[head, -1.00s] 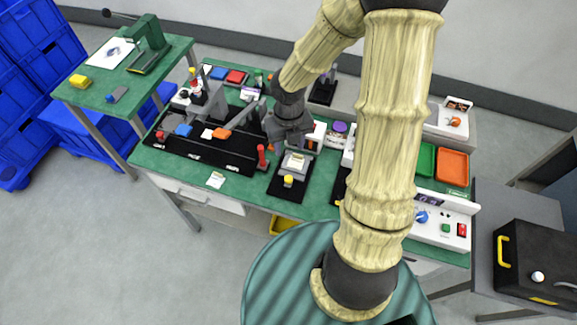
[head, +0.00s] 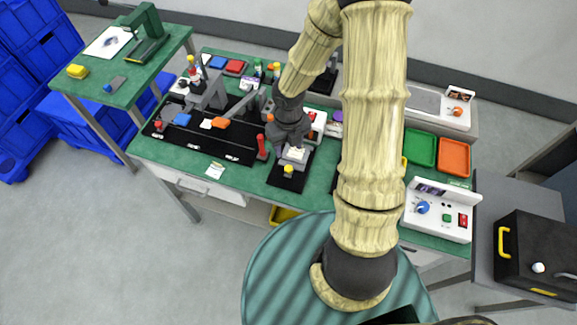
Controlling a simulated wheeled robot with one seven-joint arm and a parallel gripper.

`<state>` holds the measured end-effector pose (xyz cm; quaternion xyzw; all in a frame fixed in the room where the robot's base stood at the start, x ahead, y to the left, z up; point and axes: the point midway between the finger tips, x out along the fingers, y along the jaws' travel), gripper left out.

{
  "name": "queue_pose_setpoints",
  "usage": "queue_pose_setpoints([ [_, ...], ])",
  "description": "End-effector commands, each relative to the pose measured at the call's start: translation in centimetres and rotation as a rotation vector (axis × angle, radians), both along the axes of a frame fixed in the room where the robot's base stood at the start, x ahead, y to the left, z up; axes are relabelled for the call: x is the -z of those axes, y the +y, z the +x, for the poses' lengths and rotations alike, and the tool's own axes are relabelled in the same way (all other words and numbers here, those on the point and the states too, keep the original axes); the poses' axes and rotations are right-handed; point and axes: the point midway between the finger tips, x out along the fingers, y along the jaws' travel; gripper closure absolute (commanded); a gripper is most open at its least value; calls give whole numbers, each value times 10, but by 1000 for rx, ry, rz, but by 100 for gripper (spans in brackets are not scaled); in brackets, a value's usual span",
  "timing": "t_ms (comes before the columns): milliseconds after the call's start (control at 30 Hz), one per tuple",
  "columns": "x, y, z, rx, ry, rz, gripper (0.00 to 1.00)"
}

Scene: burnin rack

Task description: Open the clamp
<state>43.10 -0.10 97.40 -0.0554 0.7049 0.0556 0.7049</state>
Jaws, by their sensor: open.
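A small fixture on a black mat (head: 283,181) stands at the front middle of the green bench. It has a pale plate (head: 295,154) and a yellow knob (head: 288,170) at its front. An upright red handle (head: 262,147) stands just left of it. I cannot tell for certain which of these parts belong to the clamp. My gripper (head: 294,147) points down over the back of the fixture and hides part of it. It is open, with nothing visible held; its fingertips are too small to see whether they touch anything.
A long black mat (head: 238,154) with levers and blocks lies to the left. A white control box (head: 432,226), a green tray (head: 421,149) and an orange tray (head: 454,157) stand to the right. My arm hides the bench's middle right.

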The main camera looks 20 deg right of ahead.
Motion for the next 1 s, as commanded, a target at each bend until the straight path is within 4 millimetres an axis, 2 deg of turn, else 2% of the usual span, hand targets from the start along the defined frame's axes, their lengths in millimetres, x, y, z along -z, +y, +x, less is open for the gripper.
queue_pose_setpoints([
  [33,13,1,-1,-3,4,-1,53],
  [300,60,1,-1,-4,3,-1,53],
  [600,103,1,-1,-1,3,0,53],
  [1000,109,0,0,0,0,0,55],
])
